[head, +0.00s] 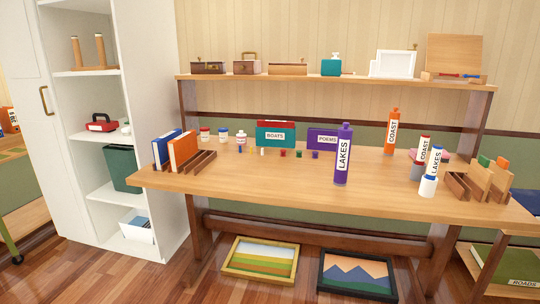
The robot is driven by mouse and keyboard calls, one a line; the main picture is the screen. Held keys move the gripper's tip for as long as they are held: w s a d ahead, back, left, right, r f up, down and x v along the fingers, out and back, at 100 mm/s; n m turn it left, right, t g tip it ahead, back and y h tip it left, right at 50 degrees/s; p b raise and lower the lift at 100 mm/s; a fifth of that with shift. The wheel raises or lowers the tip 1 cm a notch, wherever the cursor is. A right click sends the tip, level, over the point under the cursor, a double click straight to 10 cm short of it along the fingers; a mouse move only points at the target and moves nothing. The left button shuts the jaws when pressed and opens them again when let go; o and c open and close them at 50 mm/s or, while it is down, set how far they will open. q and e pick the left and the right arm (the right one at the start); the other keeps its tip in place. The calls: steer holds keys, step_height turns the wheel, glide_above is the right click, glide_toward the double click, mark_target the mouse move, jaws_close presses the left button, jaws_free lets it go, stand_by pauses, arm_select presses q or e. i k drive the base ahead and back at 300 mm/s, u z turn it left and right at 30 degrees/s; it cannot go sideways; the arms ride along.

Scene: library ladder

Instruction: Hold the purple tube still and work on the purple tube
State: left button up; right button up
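The purple tube (343,156) stands upright on the wooden table, right of its middle, in the head view. Its white label reads "LAKES" and it has a purple cap on top. Nothing touches it. Neither my left nor my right gripper shows in the head view.
Orange tube (391,132) stands behind right; white labelled tubes (435,159) and wooden racks at right. Left rack (192,163) holds blue and orange books. Boxes "BOATS" (276,137) and "POEMS" (322,139) stand behind small jars. The table's front left-middle (255,177) is clear.

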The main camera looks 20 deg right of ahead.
mark_target(344, 140)
steer(key=u, duration=0.15)
steer(key=i, duration=1.05)
steer(key=z, duration=0.4)
